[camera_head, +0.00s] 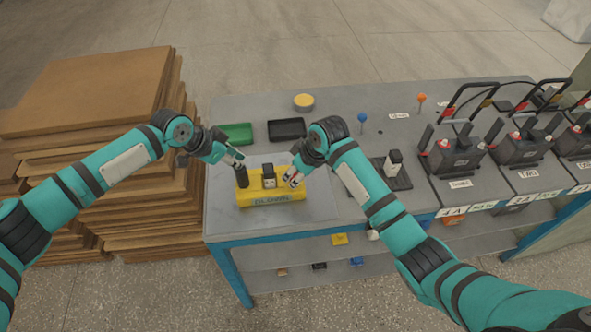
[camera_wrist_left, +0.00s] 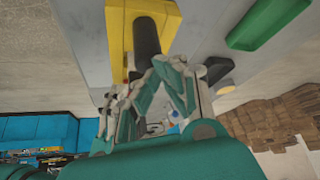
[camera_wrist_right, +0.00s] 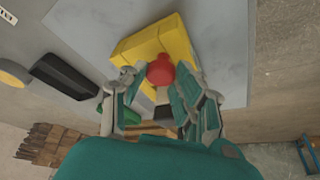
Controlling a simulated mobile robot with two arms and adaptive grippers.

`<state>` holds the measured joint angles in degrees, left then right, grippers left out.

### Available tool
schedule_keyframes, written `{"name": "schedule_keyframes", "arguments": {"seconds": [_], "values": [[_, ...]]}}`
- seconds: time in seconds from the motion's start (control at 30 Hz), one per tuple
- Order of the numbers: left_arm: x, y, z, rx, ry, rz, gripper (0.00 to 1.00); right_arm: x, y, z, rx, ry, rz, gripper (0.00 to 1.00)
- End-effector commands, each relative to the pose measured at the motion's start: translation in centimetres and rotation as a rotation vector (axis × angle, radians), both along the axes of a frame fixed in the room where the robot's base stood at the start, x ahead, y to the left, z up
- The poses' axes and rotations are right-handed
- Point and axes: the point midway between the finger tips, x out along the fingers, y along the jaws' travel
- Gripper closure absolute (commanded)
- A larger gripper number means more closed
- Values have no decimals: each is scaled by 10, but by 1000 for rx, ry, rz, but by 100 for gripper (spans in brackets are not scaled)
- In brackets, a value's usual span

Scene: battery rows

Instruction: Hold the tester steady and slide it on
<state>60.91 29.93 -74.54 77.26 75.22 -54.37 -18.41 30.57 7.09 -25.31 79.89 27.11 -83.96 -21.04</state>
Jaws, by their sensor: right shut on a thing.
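The yellow tester block (camera_head: 272,198) lies on the grey worktop near its front left. A black upright handle (camera_head: 241,176) stands on its left end and a dark box with a white front (camera_head: 268,177) at its middle. My left gripper (camera_head: 238,156) is just above the black handle; in the left wrist view its fingers (camera_wrist_left: 160,66) come together near the handle's end (camera_wrist_left: 147,40) and look shut, not around it. My right gripper (camera_head: 292,181) is at the block's right end, shut on a red-capped piece (camera_wrist_right: 160,70) seen between its fingers. Its exact contact is partly hidden.
A green tray (camera_head: 236,133) and a black tray (camera_head: 287,129) lie behind the block, with a yellow round piece (camera_head: 304,102) further back. Several black batteries with handles (camera_head: 458,153) stand at the right. Stacked brown boards (camera_head: 90,95) rise beside the table's left edge.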

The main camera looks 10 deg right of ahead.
Motion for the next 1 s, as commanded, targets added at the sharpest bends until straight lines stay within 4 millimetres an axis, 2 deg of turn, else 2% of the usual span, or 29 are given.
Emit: {"name": "schedule_keyframes", "arguments": {"seconds": [0.07,0.1,0.27,0.53,0.67,1.0], "values": [[0,0,-1,0,1,-1,100,-1,2,0,3,1,3,100],[0,0,-1,0,0,0,100,0,2,0,3,1,3,70],[0,0,0,0,0,0,100,0,1,0,2,1,2,49],[0,1,0,1,0,1,100,0,0,1,1,0,1,48],[0,1,0,1,0,1,100,-1,-2,9,1,-2,1,48],[0,1,-1,1,0,1,100,-19,-21,72,0,-4,1,48]]}}
